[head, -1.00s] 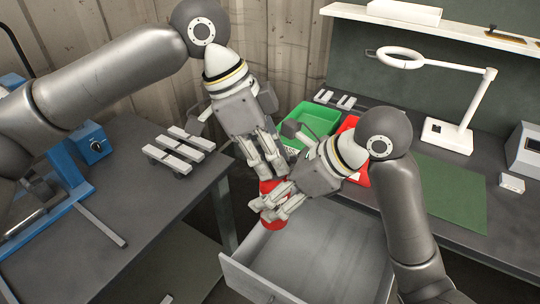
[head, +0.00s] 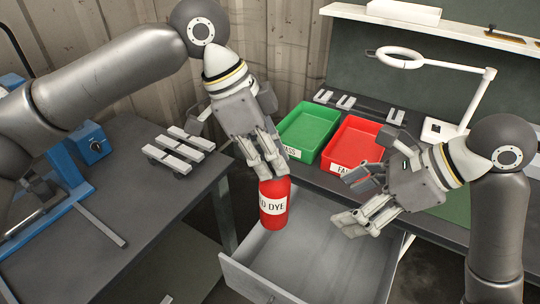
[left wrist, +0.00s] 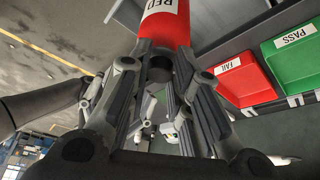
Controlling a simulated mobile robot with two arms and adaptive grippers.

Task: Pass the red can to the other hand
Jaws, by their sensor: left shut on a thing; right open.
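The red can (head: 273,207), with a white label reading "D DYE", hangs upright below my left gripper (head: 266,168) in the head view. My left gripper is shut on the can's top end. In the left wrist view the red can (left wrist: 165,25) shows at the top between the fingers, its label partly cut off. My right gripper (head: 357,203) is open and empty, to the right of the can and apart from it. The can is over the left edge of the open grey drawer (head: 310,255).
A green tray (head: 309,130) marked PASS and a red tray (head: 352,145) marked FAIL stand on the right bench. A white magnifier lamp (head: 440,130) stands behind them. Several metal blocks (head: 180,148) lie on the left bench.

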